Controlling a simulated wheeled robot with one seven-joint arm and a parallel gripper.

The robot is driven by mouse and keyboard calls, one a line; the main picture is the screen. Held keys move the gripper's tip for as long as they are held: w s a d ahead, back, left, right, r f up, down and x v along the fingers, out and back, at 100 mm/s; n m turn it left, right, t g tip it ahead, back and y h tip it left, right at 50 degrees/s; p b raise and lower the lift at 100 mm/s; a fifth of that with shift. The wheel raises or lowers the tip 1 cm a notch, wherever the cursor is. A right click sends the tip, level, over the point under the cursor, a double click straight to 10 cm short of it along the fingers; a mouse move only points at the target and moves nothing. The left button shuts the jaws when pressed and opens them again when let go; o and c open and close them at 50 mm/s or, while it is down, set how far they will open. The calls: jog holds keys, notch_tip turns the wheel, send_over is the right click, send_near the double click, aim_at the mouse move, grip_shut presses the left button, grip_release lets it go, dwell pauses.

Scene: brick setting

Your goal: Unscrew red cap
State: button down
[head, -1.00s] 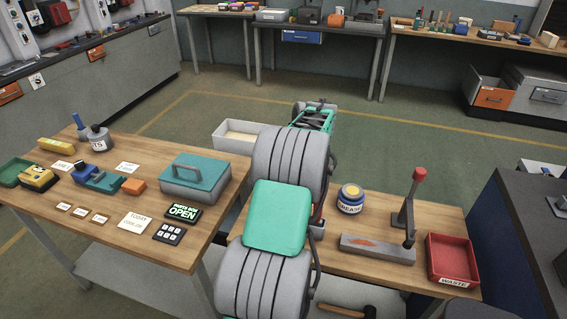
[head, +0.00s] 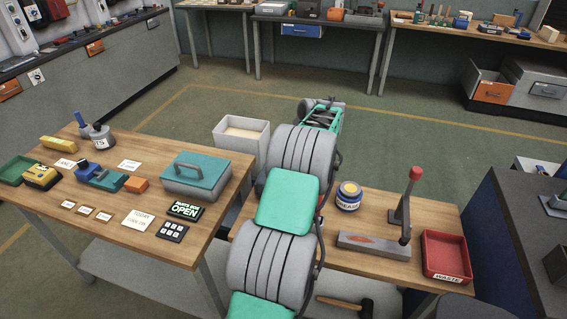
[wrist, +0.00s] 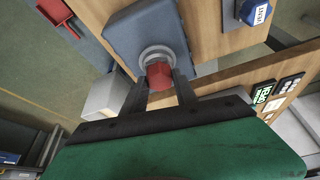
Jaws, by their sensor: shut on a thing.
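The red cap (wrist: 159,76) shows in the middle of the wrist view. It sits at a pale grey ring-shaped neck (wrist: 156,53) on a blue-grey container (wrist: 145,30). My gripper (wrist: 161,84) has its two dark fingers on either side of the cap, shut on it. Whether the cap has turned or lifted from the neck cannot be told. In the head view my own arm stands in front, and I cannot see the cap or the gripper's fingers there.
In the head view, the right bench holds a grease jar (head: 348,196), a red-knobbed lever (head: 409,205) and a red waste tray (head: 447,256). The left bench holds a teal-lidded box (head: 196,176) and several small items. A pale bin (head: 241,136) stands behind my arm. Open floor lies beyond.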

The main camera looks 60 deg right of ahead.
jog(key=shift+r+n+y+p, duration=0.1)
jog(key=shift+n+y+p, duration=0.2)
jog(key=shift+n+p, duration=0.35)
jog(key=c, duration=0.9)
grip_release()
jog(key=shift+o, duration=0.4)
jog(key=o, duration=0.3)
jog(key=shift+o, duration=0.2)
notch_tip(320, 180, up, 6)
jog(key=p, duration=0.5)
